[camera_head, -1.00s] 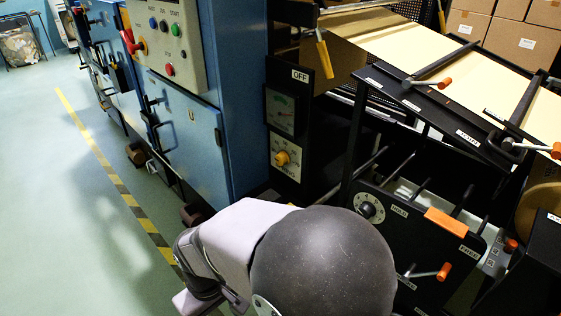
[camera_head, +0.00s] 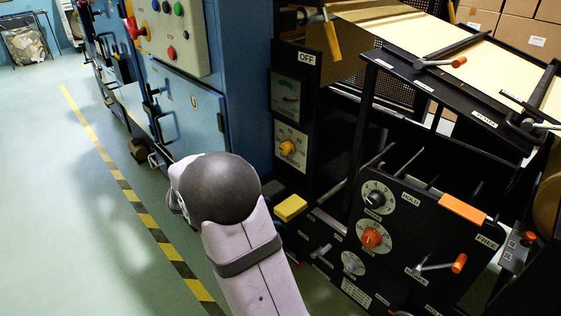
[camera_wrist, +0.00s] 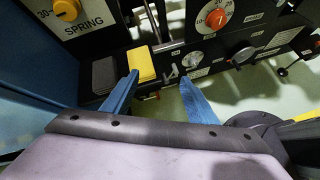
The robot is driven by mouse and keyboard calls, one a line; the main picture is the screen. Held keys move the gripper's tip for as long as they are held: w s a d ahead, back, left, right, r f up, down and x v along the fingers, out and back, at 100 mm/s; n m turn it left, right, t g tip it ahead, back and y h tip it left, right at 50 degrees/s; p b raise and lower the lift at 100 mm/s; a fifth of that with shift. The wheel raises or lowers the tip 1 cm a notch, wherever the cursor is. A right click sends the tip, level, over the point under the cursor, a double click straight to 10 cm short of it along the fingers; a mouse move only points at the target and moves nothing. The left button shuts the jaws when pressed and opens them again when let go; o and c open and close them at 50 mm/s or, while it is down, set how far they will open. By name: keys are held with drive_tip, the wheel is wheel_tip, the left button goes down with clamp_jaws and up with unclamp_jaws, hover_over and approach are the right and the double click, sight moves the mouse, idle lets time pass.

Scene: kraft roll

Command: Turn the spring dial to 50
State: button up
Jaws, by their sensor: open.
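The spring dial (camera_head: 287,147) is a yellow-orange knob on a white scale plate marked SPRING, on a black column beside the blue cabinet. It also shows at the top left of the wrist view (camera_wrist: 66,8), cut by the edge, with a 30 at its left. I cannot tell its exact setting. My gripper (camera_wrist: 159,78) has two blue fingers spread apart with nothing between them. It is below and right of the spring dial in the wrist view and does not touch it. In the head view my gripper does not show.
A yellow block (camera_head: 290,207) and a dark pad lie below the spring dial. A red dial (camera_head: 371,238) and a black dial (camera_head: 375,198) sit on the front panel at right. A gauge (camera_head: 285,95) is above the spring dial. Open floor lies left.

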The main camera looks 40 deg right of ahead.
drive_tip(key=w+d+n+h+b, duration=0.2)
drive_tip(key=w+d+n+h, duration=0.2)
drive_tip(key=w+d, duration=0.25)
drive_tip(key=n+t+h+b, duration=0.1)
drive_tip(key=n+t+h, duration=0.2)
drive_tip(key=n+h, duration=0.1)
approach(284, 151)
drive_tip(key=d, duration=0.1)
drive_tip(key=shift+w+d+r+b, duration=0.15)
drive_tip(key=shift+d+b, duration=0.1)
drive_tip(key=shift+d, duration=1)
drive_tip(key=shift+w+d+b, duration=0.15)
drive_tip(key=shift+d+b, duration=0.1)
drive_tip(key=shift+d, duration=1)
drive_tip(key=shift+w+d+r+b, duration=0.15)
drive_tip(key=shift+d+b, duration=0.1)
drive_tip(key=shift+d, duration=1)
drive_tip(key=shift+f, duration=0.1)
drive_tip(key=c, duration=1.1)
